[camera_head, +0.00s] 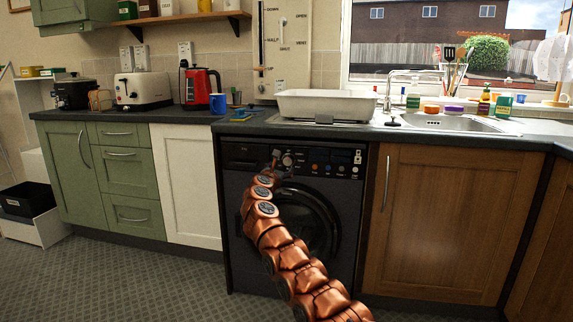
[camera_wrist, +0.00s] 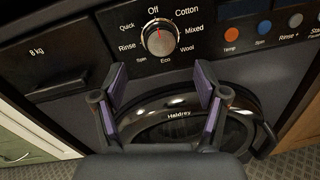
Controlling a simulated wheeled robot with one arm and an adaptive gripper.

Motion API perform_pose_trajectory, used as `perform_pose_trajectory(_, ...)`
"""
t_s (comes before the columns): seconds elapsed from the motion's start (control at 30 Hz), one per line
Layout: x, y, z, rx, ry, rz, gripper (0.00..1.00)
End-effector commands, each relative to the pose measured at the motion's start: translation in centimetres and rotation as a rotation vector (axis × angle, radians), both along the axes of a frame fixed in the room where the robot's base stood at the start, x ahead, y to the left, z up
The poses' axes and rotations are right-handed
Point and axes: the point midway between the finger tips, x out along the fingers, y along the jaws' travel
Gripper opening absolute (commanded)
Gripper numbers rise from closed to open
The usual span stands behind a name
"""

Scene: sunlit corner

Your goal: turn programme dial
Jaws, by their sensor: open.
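The programme dial (camera_wrist: 159,40) is a round silver knob with a red pointer on the dark washing machine (camera_head: 252,205). Labels ring it, with Off at the top, and the red mark points up near Off. In the head view the dial (camera_head: 287,160) sits in the middle of the control panel, just right of my gripper (camera_head: 276,158). In the wrist view my gripper (camera_wrist: 161,78) is open, with its two purple-padded fingers apart below the dial. Nothing is between the fingers, and they look clear of the dial.
Orange, blue and grey buttons (camera_wrist: 264,27) lie right of the dial. The drawer front (camera_wrist: 50,85) is to its left, and the round door (camera_wrist: 180,122) is below. The worktop (camera_head: 190,114) overhangs the machine. Wooden cupboards (camera_head: 445,220) flank it on the right.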

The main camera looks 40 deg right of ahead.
Motion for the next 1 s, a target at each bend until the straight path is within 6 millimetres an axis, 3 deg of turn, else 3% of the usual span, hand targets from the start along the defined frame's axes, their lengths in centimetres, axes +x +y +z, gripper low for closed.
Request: perform_pose_trajectory(1.0,2.8,-4.4,0.5,0.0,-0.006,0.003,0.73)
